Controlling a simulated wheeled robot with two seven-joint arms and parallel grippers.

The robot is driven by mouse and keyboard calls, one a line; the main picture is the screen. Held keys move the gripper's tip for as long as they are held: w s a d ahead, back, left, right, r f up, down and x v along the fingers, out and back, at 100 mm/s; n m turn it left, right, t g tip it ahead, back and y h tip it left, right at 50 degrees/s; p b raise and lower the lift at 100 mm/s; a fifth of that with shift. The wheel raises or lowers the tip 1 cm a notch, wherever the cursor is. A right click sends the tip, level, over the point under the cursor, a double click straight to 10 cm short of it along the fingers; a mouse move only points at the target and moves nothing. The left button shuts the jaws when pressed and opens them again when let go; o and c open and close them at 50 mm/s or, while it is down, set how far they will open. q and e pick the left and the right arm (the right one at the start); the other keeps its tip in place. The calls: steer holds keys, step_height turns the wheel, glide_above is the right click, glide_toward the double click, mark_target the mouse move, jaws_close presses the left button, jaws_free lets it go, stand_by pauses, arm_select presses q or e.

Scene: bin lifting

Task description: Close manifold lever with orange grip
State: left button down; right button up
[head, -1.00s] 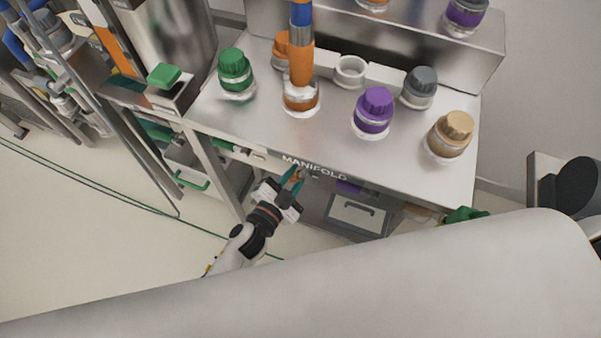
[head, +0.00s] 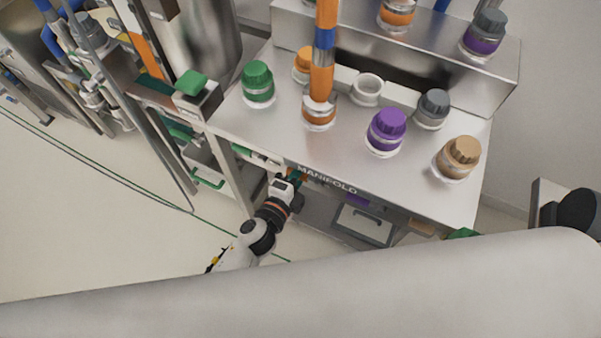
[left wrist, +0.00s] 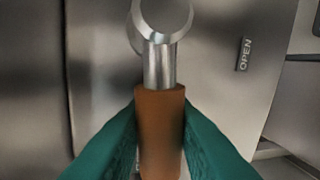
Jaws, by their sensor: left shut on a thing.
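The teal fingers of my left gripper (left wrist: 160,150) are shut on the grip, one on each side. In the head view my left gripper (head: 296,180) is at the table's front panel, beside the word MANIFOLD (head: 327,180); the lever is mostly hidden there. An OPEN label (left wrist: 244,54) is to the right of the lever in the left wrist view. My right gripper is not seen.
The steel table (head: 285,135) carries several jars, among them a green-capped jar (head: 258,84), a purple-capped jar (head: 387,130) and a tan-capped jar (head: 458,157). A grey drawer (head: 364,224) is below. Open floor (head: 90,235) lies to the left.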

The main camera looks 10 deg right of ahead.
arm_select(q)
steer(key=shift+r+m, duration=0.25)
steer(key=shift+m, duration=0.25)
steer(key=shift+r, duration=0.1)
steer(key=c, duration=1.3)
jaws_free()
steer(key=shift+o, duration=0.2)
steer(key=v, duration=1.2)
steer(key=shift+b, duration=0.35)
